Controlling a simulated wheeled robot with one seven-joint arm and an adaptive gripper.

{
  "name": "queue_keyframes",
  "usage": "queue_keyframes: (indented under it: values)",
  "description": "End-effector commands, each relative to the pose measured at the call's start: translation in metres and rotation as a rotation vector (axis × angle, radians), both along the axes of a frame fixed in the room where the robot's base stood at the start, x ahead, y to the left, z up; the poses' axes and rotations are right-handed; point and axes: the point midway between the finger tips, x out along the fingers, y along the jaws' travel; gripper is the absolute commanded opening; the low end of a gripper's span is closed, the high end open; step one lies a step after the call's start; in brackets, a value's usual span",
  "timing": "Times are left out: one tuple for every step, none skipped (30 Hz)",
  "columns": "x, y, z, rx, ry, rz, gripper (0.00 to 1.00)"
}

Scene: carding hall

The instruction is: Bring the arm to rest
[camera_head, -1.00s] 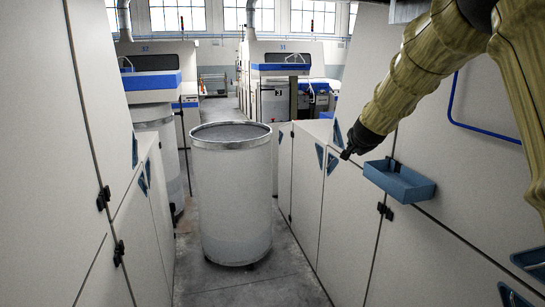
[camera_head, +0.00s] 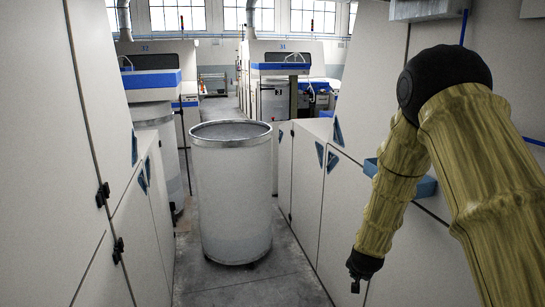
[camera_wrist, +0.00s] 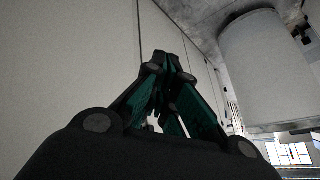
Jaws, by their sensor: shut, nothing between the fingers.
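My gripper (camera_head: 355,285) hangs at the end of my arm at the lower right of the head view, pointing down in front of the right-hand cabinet doors. In the wrist view my gripper (camera_wrist: 170,62) is shut, its fingers meeting with nothing between them. My arm is bent, with the elbow high and the forearm slanting down to the left.
A tall white can (camera_head: 232,200) stands in the middle of the aisle and also shows in the wrist view (camera_wrist: 270,70). A blue tray (camera_head: 425,187) on the right panels is partly hidden by my arm. Panels line both sides; the floor (camera_head: 280,285) before the can is clear.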

Motion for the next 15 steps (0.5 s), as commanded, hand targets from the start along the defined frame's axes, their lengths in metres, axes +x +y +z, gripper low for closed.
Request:
queue_keyframes:
  values:
    - [-0.016, 0.001, -0.020, -0.011, 0.030, 0.019, 0.00]
    - [-0.024, 0.001, -0.030, -0.018, 0.046, 0.030, 0.00]
    - [-0.035, 0.002, -0.042, -0.028, 0.064, 0.044, 0.00]
    - [-0.044, 0.002, -0.052, -0.034, 0.078, 0.057, 0.00]
    - [-0.053, 0.003, -0.061, -0.040, 0.094, 0.069, 0.00]
    - [-0.065, 0.003, -0.073, -0.049, 0.113, 0.086, 0.00]
    - [-0.074, 0.004, -0.082, -0.054, 0.128, 0.098, 0.00]
    - [-0.083, 0.004, -0.091, -0.059, 0.143, 0.111, 0.00]
    - [-0.096, 0.005, -0.102, -0.067, 0.162, 0.128, 0.00]
    - [-0.105, 0.006, -0.110, -0.072, 0.177, 0.141, 0.00]
    - [-0.115, 0.006, -0.118, -0.077, 0.192, 0.155, 0.00]
    - [-0.128, 0.007, -0.129, -0.082, 0.212, 0.173, 0.00]
    - [-0.139, 0.008, -0.137, -0.086, 0.227, 0.186, 0.00]
    - [-0.149, 0.009, -0.144, -0.090, 0.241, 0.199, 0.00]
    - [-0.163, 0.010, -0.154, -0.096, 0.261, 0.219, 0.00]
